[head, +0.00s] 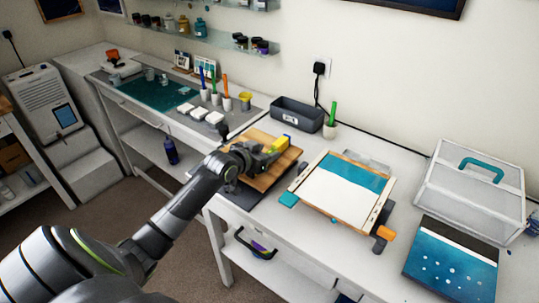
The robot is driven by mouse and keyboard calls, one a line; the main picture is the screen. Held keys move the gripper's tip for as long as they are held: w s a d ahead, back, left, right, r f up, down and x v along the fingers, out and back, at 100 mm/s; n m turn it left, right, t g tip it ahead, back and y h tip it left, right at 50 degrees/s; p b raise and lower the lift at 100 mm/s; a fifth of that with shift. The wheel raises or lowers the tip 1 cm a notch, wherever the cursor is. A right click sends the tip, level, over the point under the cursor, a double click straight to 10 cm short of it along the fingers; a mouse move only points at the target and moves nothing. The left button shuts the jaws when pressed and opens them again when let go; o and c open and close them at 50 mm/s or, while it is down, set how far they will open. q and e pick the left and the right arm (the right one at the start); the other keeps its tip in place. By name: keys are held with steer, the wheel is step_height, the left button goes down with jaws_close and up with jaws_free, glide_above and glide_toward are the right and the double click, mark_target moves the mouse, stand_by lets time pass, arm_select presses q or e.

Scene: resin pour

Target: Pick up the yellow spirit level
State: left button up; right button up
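The yellow spirit level (280,143) shows as a small yellow piece at the far end of my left gripper, over the wooden board (284,165). My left gripper (272,150) reaches in over the board from the left, with its tip right at the level. The gripper hides part of the level and part of the board. The picture is too small to tell whether the fingers are closed around the level or only beside it. My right gripper is not in view.
A dark grey bin (297,114) stands behind the board, beside a cup with a green-handled tool (331,120). To the right are a framed blue-and-white panel (345,188), a clear box with a teal handle (468,190) and a dark blue panel (450,262).

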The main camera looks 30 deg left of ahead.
arm_select(q)
jaws_close()
steer(key=shift+r, duration=0.1)
